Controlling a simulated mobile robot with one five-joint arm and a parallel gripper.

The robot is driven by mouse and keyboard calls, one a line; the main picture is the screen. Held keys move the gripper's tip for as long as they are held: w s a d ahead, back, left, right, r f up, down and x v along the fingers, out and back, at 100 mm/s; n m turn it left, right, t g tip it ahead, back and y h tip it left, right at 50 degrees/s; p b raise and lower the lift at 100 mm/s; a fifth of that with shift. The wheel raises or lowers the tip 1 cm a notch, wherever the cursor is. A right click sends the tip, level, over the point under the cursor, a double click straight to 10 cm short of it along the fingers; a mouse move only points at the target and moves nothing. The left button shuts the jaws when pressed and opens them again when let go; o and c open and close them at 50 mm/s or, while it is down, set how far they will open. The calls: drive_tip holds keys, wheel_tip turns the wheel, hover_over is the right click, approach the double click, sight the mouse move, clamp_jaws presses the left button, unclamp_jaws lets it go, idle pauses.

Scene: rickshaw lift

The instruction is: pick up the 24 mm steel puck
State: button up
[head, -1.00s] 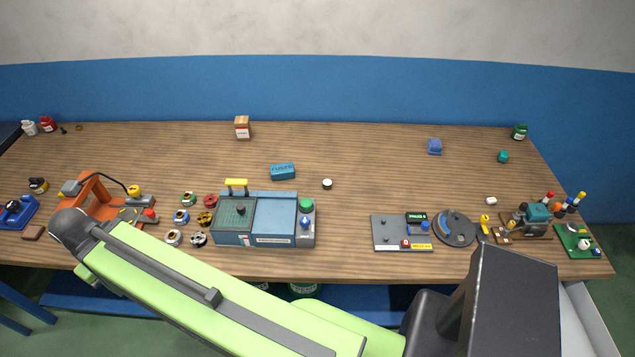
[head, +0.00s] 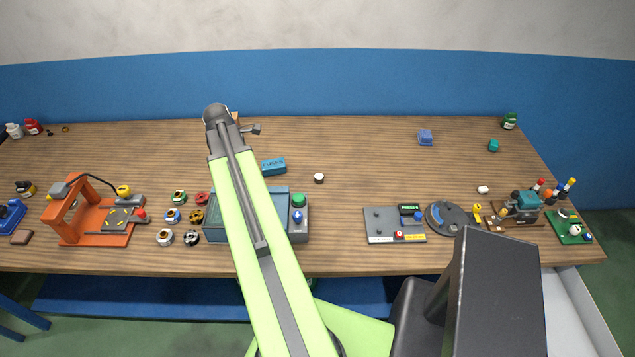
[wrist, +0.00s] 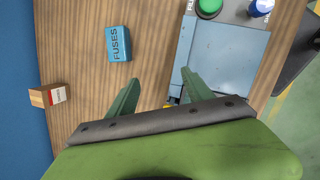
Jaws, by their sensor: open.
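A small round disc (head: 319,178) with a pale top and a dark side lies flat on the bench, right of the blue fuses box; I take it for the steel puck, but its metal is too small to tell. It does not show in the wrist view. My gripper (wrist: 160,76) is open and empty above the bench; its two green fingers are spread over bare wood and the edge of the blue-grey machine. In the head view my gripper (head: 252,129) is at the back of the bench, left of the disc and apart from it.
The blue fuses box (wrist: 118,44) lies near my fingers, with a carton (wrist: 48,95) by the blue wall. The blue-grey machine (wrist: 228,60) has a green button. Spools (head: 173,215) and an orange press (head: 75,238) stand left. Bare wood surrounds the disc.

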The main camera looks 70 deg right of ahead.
drive_tip(key=s+d+n+g, duration=0.2)
drive_tip(key=s+d+n, duration=0.1)
drive_tip(key=s+d, duration=1)
drive_tip(key=b, duration=1.2)
hover_over(320, 176)
drive_tip(key=w+a, duration=0.1)
drive_tip(key=a, duration=0.2)
drive_tip(key=shift+t+h, duration=0.3)
drive_tip(key=shift+h, duration=0.1)
wheel_tip(320, 176, down, 11)
drive_tip(key=shift+w+d+r, duration=0.1)
drive_tip(key=shift+d, duration=0.15)
drive_tip(key=b+x, duration=0.4)
drive_tip(key=x, duration=0.1)
drive_tip(key=shift+w+f+b, duration=0.1)
drive_tip(key=shift+f+b, duration=0.15)
drive_tip(key=shift+b, duration=0.05)
drive_tip(key=shift+r, duration=0.15)
drive_tip(key=shift+c, duration=0.2)
clamp_jaws()
